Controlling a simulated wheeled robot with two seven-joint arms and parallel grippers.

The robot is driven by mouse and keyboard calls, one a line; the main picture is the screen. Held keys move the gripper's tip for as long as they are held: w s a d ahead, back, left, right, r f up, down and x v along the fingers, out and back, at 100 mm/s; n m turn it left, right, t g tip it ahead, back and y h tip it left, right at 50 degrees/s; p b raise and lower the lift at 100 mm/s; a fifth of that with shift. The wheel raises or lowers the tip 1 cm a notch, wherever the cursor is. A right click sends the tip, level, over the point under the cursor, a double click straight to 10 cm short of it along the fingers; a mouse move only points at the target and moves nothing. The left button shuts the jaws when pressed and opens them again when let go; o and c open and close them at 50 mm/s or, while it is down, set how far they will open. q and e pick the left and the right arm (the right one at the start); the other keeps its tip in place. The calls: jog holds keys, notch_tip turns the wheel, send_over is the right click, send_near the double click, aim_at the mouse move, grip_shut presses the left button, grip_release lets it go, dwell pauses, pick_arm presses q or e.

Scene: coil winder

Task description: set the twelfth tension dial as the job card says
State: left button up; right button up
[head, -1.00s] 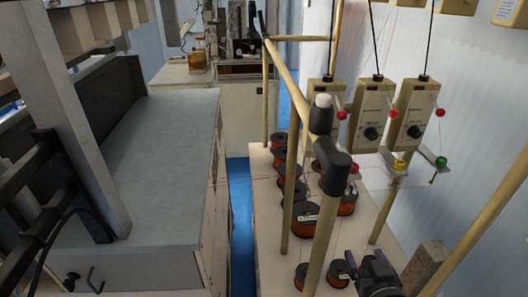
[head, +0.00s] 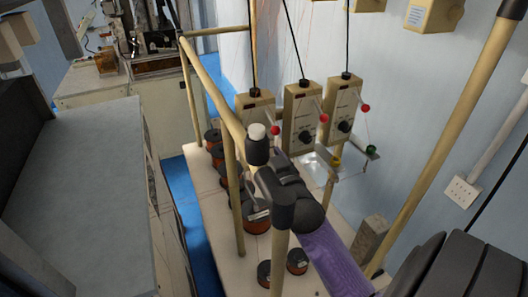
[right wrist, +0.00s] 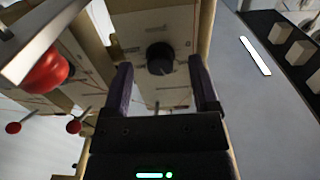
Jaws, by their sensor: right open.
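Several cream tension units hang in a row in the head view, among them a middle one (head: 302,117) and a right one (head: 343,108). Each of these two has a black dial, the middle dial (head: 304,137) and the right dial (head: 345,127). My right gripper (right wrist: 160,66) is open, its two dark purple fingers on either side of a black dial knob (right wrist: 160,58) on a cream unit face; contact cannot be told. Dial numbers and the job card are not readable. My left gripper is not in view.
A tan tube frame (head: 230,195) with a dark joint stands in front of the units. Wire spools (head: 257,220) stand on the pale bench below. Red balls (head: 365,107) on thin arms stick out beside the units. A grey cabinet (head: 75,200) stands left.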

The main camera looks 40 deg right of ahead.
jog(key=shift+w+d, duration=0.15)
jog(key=shift+w, duration=0.3)
grip_shut()
jog(key=shift+r+n+p, duration=0.25)
jog(key=shift+n+p, duration=0.6)
jog(key=shift+n, duration=0.35)
jog(key=shift+f+n, duration=0.2)
jog(key=shift+n, duration=0.7)
grip_release()
